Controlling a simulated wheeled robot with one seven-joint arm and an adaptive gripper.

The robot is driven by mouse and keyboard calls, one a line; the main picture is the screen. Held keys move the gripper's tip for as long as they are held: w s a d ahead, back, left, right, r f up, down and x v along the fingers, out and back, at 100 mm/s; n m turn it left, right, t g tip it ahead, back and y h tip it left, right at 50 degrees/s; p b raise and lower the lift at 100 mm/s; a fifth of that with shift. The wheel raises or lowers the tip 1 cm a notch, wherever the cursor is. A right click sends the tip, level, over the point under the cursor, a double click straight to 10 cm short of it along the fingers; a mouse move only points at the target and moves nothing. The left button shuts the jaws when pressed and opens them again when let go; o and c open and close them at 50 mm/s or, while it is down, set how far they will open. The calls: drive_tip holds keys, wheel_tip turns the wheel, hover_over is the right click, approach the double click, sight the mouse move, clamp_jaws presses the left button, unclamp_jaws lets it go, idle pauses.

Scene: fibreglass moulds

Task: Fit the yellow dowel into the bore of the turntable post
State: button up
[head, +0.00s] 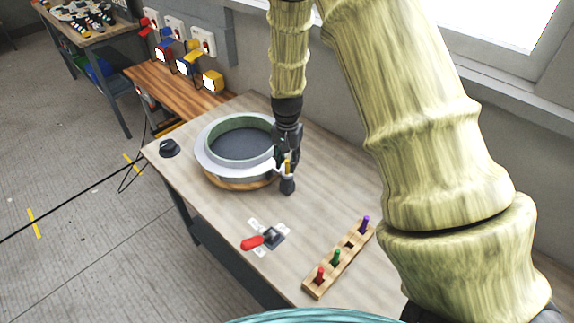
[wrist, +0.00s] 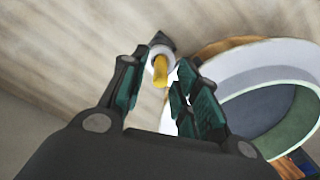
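The yellow dowel (head: 287,167) stands upright at the dark post (head: 288,186) beside the round turntable (head: 205,165). In the wrist view the dowel (wrist: 160,71) rises from a pale collar (wrist: 153,55) on the dark post. Its lower end is hidden, so I cannot tell how deep it sits. My gripper (head: 287,155) is above the post, pointing down. In the wrist view the fingers of my gripper (wrist: 161,82) are apart on either side of the dowel, with gaps visible.
A wooden rack (head: 313,290) at the front right holds red, green and purple pegs, with one hole empty. A red-handled lever (head: 255,242) stands left of it. A black knob (head: 169,148) sits at the table's left corner. Bare tabletop lies between lever and post.

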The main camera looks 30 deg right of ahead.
wheel_tip(320, 180, up, 11)
drive_tip(key=b, duration=0.3)
idle(0.4)
drive_tip(key=shift+f, duration=0.1)
